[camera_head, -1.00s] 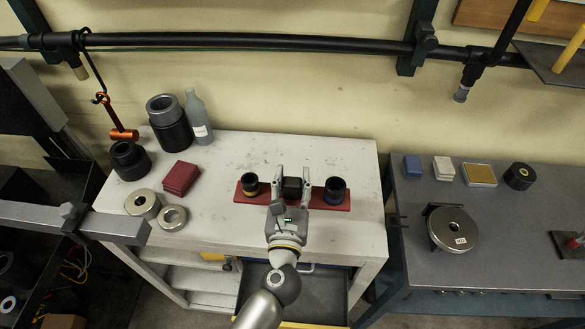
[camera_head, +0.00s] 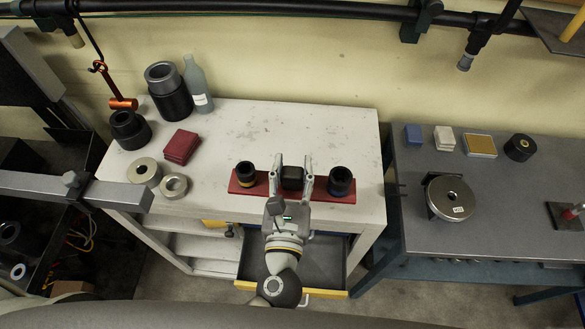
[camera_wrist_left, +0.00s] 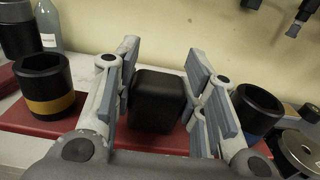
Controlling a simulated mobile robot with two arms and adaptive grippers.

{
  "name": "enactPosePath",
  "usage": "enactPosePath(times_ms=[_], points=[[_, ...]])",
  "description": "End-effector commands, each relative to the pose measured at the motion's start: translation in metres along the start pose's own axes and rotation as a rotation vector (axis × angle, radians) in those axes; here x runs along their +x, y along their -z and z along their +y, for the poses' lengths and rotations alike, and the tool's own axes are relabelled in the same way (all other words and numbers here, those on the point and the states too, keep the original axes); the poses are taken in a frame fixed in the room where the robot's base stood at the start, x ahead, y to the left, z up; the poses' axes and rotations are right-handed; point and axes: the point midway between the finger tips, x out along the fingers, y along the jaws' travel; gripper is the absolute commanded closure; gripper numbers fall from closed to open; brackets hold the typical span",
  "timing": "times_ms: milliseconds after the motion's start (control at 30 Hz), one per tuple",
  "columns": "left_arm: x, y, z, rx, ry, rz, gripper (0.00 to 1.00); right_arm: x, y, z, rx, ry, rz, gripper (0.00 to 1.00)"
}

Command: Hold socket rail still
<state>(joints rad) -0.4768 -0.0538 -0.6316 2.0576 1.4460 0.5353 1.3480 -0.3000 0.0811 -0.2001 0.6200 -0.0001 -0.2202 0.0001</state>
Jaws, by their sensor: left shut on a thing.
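The socket rail (camera_head: 262,188) is a long dark red bar lying flat near the front edge of the white bench. A black block (camera_head: 292,177) stands at its middle, and it also shows in the left wrist view (camera_wrist_left: 157,100). A black socket with a yellow band (camera_head: 245,174) stands at the left end. Another black socket (camera_head: 340,180) with a blue band stands at the right end. My left gripper (camera_head: 293,165) is shut on the black block, one finger on each side. In the left wrist view its fingers partly hide the rail. My right gripper is not in view.
A red block (camera_head: 181,147), metal rings (camera_head: 143,171), black cylinders (camera_head: 130,130) and a grey bottle (camera_head: 197,86) stand on the bench's left side. An open drawer (camera_head: 320,262) lies below the rail. The bench behind the rail is clear. A grey table (camera_head: 420,250) stands at right.

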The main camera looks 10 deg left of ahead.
Motion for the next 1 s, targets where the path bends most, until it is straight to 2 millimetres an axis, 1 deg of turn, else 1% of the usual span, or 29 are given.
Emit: enactPosePath(times_ms=[67,1000], points=[[0.003,-0.001,0.000,-0.002,0.000,-0.007,0.96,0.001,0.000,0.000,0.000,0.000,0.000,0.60],[0.040,0.030,0.003,-0.002,-0.001,-0.007,0.96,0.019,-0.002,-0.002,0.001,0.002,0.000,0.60]])
